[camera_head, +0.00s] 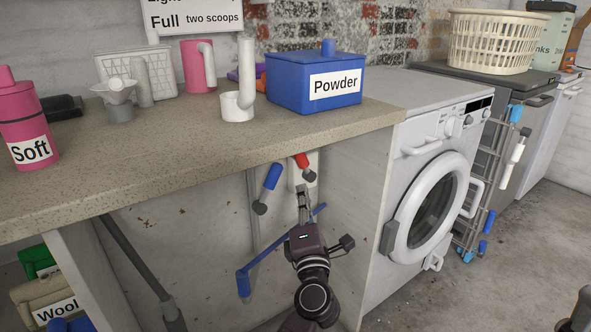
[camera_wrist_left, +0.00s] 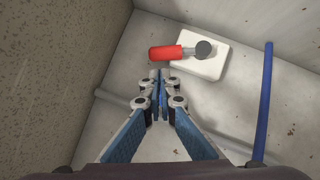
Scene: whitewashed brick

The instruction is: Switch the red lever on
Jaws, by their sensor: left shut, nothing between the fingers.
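The red lever (camera_head: 301,160) is under the worktop, in front of a pale wall plate, partly hidden by the worktop edge in the head view. In the left wrist view the red lever (camera_wrist_left: 165,53) lies roughly level, its handle pointing left from a grey pivot (camera_wrist_left: 203,48) on a white plate (camera_wrist_left: 205,67). My left gripper (camera_head: 303,192) is just below the lever in the head view. In the left wrist view its blue-padded fingers (camera_wrist_left: 160,75) are closed together and empty, their tips just below the red handle. I cannot tell if they touch it. My right gripper is not in view.
A blue-handled lever (camera_head: 269,183) hangs left of the red one. A blue pipe (camera_head: 246,285) runs beside my left arm. The worktop (camera_head: 190,140) overhangs the space, and the washing machine (camera_head: 425,190) stands to the right. Clear floor (camera_head: 490,290) lies in front of it.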

